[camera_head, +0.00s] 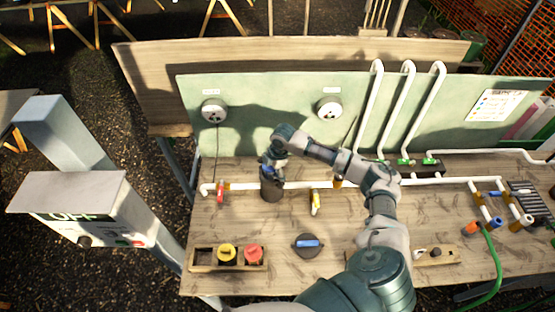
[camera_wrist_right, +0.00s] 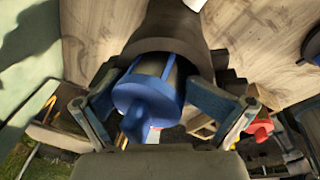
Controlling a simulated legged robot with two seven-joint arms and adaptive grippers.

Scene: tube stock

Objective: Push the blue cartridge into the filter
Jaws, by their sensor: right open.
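The dark cylindrical filter (camera_head: 271,190) stands upright on the wooden table, left of the table's middle. The blue cartridge (camera_wrist_right: 148,92) sits at the filter's open mouth in the right wrist view, with its wide blue head and knob outside; how deep it reaches is hidden. The filter's dark wall also shows there (camera_wrist_right: 168,30). My right gripper (camera_head: 270,162) is directly above the filter. In the right wrist view its open fingers (camera_wrist_right: 160,98) stand on either side of the cartridge head; contact is unclear. My left gripper is out of view.
A white pipe (camera_head: 250,186) with red and yellow valves runs behind the filter. A wooden tray with a yellow knob (camera_head: 227,252) and red knob (camera_head: 254,253) lies in front. A dark disc with a blue bar (camera_head: 308,245) is nearby. A green panel (camera_head: 270,118) stands behind.

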